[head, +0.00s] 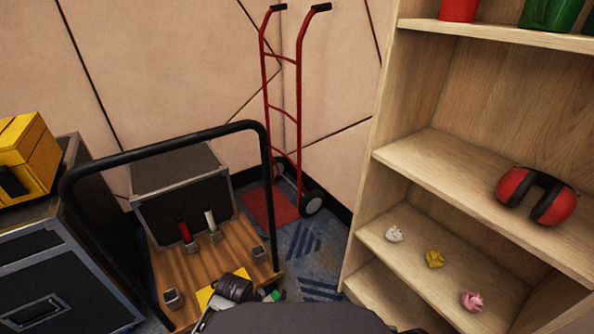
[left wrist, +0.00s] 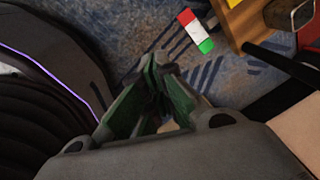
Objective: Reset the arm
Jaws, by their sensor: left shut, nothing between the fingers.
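My left gripper (left wrist: 160,72) shows in the left wrist view. Its green-lined fingers are together, with nothing held between them, above the blue patterned carpet. In the head view a dark rounded part of my arm (head: 290,319) fills the bottom middle, and I cannot make out the left fingertips there. My right gripper is in neither view.
A wooden-decked cart (head: 185,270) with a black handle (head: 160,148) stands left, carrying a dark case (head: 183,200) and small items. A wooden shelf (head: 425,170) stands right. A red hand truck (head: 298,110) leans behind. A red, white and green block (left wrist: 195,30) lies near the cart edge.

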